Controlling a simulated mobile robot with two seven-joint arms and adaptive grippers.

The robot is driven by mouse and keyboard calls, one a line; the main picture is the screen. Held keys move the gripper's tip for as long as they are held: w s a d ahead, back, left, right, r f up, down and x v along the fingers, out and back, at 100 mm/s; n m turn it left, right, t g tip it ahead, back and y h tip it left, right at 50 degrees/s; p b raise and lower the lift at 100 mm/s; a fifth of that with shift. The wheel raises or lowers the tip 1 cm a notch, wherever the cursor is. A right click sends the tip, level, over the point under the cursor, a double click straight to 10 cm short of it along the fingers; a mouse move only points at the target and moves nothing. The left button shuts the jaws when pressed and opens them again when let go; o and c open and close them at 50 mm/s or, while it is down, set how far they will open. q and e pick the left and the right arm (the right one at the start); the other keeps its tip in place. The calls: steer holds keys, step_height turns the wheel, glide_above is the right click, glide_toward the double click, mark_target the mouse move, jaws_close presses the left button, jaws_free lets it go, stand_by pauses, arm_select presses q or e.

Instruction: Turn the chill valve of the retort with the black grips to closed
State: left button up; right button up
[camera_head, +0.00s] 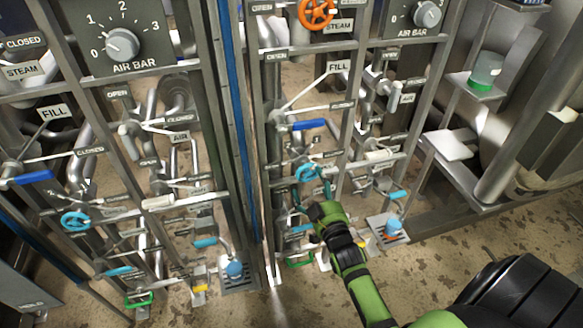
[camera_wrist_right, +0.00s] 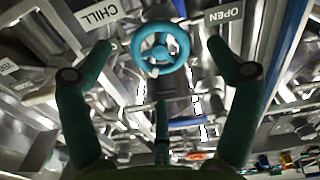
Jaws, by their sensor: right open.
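A teal handwheel (camera_head: 307,173) sits low on the right-hand valve panel. In the right wrist view the teal wheel (camera_wrist_right: 161,48) shows between my fingertips, with a CHILL label (camera_wrist_right: 97,13) on one side and an OPEN label (camera_wrist_right: 224,14) on the other. My right gripper (camera_head: 312,191) is just below and in front of this wheel; in the wrist view its two fingers (camera_wrist_right: 160,50) are spread with nothing held. A second teal handwheel (camera_head: 75,220) is on the left-hand panel. I cannot make out the black grips. My left gripper is not in view.
Blue-handled FILL levers (camera_head: 309,125), white levers and metal pipes crowd the panels around the wheel. An orange STEAM handwheel (camera_head: 318,12) is higher up. A blue-striped upright post (camera_head: 238,125) separates the panels. Stained floor (camera_head: 460,265) is open at the lower right.

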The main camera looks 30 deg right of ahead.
mark_target(309, 175)
steer(key=x, duration=0.4)
steer(key=shift+w+d, duration=0.15)
steer(key=shift+w, duration=0.5)
steer(key=shift+w+d, duration=0.1)
steer(key=shift+w, duration=0.15)
steer(key=c, duration=1.2)
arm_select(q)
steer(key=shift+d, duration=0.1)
arm_select(e)
steer(key=shift+o, duration=0.2)
